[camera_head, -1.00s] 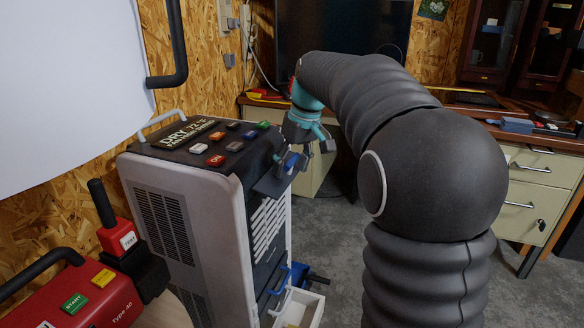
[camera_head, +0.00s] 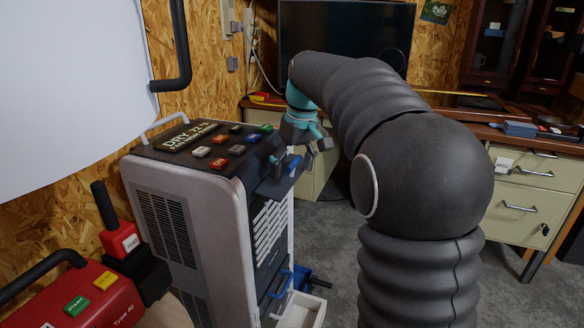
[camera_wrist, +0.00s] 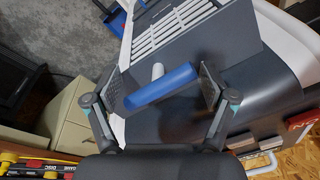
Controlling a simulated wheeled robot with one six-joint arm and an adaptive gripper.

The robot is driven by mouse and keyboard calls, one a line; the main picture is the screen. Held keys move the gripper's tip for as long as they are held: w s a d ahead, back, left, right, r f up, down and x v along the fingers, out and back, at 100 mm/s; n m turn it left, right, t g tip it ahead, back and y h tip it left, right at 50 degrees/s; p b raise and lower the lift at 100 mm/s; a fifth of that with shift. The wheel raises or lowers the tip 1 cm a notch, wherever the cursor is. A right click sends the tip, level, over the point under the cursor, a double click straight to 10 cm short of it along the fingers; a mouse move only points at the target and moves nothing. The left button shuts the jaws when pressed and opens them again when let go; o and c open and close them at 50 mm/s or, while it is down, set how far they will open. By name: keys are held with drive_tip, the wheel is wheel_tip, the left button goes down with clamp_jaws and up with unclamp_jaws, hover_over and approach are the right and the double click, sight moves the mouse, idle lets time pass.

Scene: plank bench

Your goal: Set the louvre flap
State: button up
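The dehumidifier (camera_head: 215,215) stands at centre left. Its dark louvre flap (camera_head: 272,188) sticks out from the front, above the white louvre slats (camera_head: 268,232). In the wrist view the flap (camera_wrist: 222,42) is a dark grey panel beside the slats (camera_wrist: 172,30). A blue handle bar (camera_wrist: 160,88) on a pale stem joins the flap; it also shows in the head view (camera_head: 293,164). My gripper (camera_wrist: 161,88) is open, its two fingers wide apart with the bar between them. The bar's ends lie close to the pads; I cannot tell whether they touch.
Coloured buttons (camera_head: 221,163) and a display (camera_head: 190,136) are on the dehumidifier's top. A white drawer (camera_head: 302,311) is out at its base. A red machine with a lever (camera_head: 75,300) stands at lower left. A desk with drawers (camera_head: 525,205) is at right; grey floor lies between.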

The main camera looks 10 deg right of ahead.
drive_tip(key=shift+d+r, duration=0.1)
wheel_tip(320, 180, up, 12)
drive_tip(key=s+d, duration=0.1)
drive_tip(key=shift+d, duration=0.2)
drive_tip(key=shift+s, duration=0.1)
idle(0.4)
drive_tip(key=s+a+f+m+t, duration=0.1)
drive_tip(key=s+f+m+t, duration=0.1)
drive_tip(key=s+f, duration=0.8)
drive_tip(key=s+a+f+m+t+h, duration=0.1)
drive_tip(key=s+f+m+t, duration=0.1)
drive_tip(key=s+f, duration=0.8)
drive_tip(key=s, duration=0.8)
drive_tip(key=shift+s+a+f+t, duration=0.2)
drive_tip(key=shift+s+f+t, duration=0.1)
drive_tip(key=shift+s+f, duration=0.05)
idle(0.5)
